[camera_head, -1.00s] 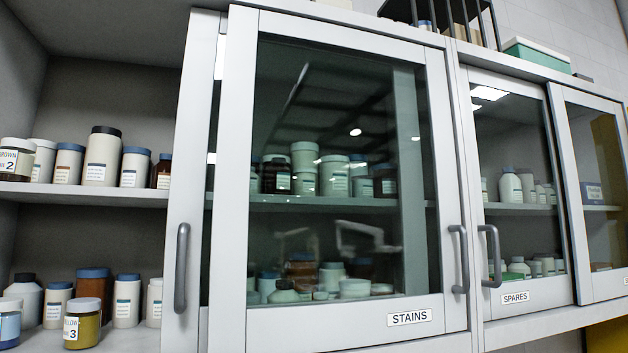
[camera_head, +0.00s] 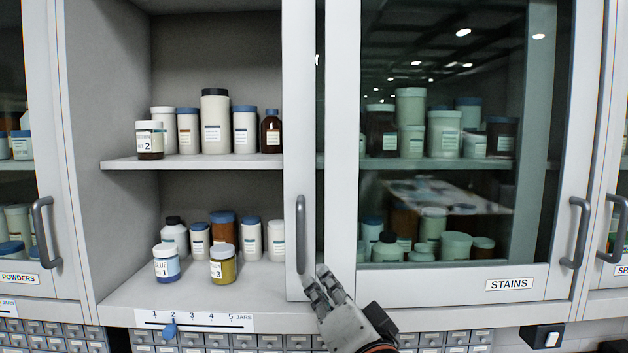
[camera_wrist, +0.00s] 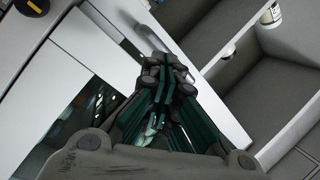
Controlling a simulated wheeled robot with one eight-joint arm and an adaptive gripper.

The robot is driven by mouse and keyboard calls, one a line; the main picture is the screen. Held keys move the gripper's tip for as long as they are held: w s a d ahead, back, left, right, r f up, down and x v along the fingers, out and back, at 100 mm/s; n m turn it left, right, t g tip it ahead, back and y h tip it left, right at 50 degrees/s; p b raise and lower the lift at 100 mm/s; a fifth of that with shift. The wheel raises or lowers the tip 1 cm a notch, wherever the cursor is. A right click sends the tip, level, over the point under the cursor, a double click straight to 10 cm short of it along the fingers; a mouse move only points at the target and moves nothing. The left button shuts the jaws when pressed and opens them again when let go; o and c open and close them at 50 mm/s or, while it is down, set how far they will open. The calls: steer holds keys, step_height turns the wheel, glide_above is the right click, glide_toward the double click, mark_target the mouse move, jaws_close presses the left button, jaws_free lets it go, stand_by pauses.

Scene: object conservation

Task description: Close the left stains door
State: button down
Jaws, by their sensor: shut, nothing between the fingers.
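The left stains door (camera_head: 293,110) stands slid to the right, mostly behind the right stains door (camera_head: 342,130). Only its white left edge strip and grey vertical handle (camera_head: 301,235) show clearly. The compartment to its left is open. The right stains door carries the STAINS label (camera_head: 509,283). My gripper (camera_head: 324,284) is shut and empty, beside the lower end of the left door's handle, to its right. Whether it touches the handle or door is unclear. In the wrist view my gripper (camera_wrist: 172,72) is near a grey handle bar (camera_wrist: 149,36), with the open shelves to the right.
The open compartment holds jars on two shelves, including jar 2 (camera_head: 150,140), jar 1 (camera_head: 166,263) and jar 3 (camera_head: 222,264). A jar-count scale (camera_head: 194,321) with a blue pointer (camera_head: 169,330) is below. A POWDERS door (camera_head: 48,150) is at the left. Small drawers run underneath.

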mark_target(343, 211)
step_height(343, 211, up, 8)
steer(key=d+r+m+h+p, duration=0.1)
steer(key=d+m+h+p, duration=0.1)
steer(key=m+h+p, duration=0.95)
steer(key=w+y, duration=0.1)
steer(key=w, duration=0.2)
steer(key=w+d+y, duration=0.1)
steer(key=w, duration=0.2)
steer(key=w+m+y+b, duration=0.1)
steer(key=w, duration=0.2)
steer(key=shift+d+f, duration=0.2)
steer(key=shift+d, duration=0.15)
steer(key=a, duration=0.3)
steer(key=shift+s+p, duration=0.35)
steer(key=shift+s, duration=0.05)
steer(key=shift+a, duration=0.55)
steer(key=shift+s, duration=0.1)
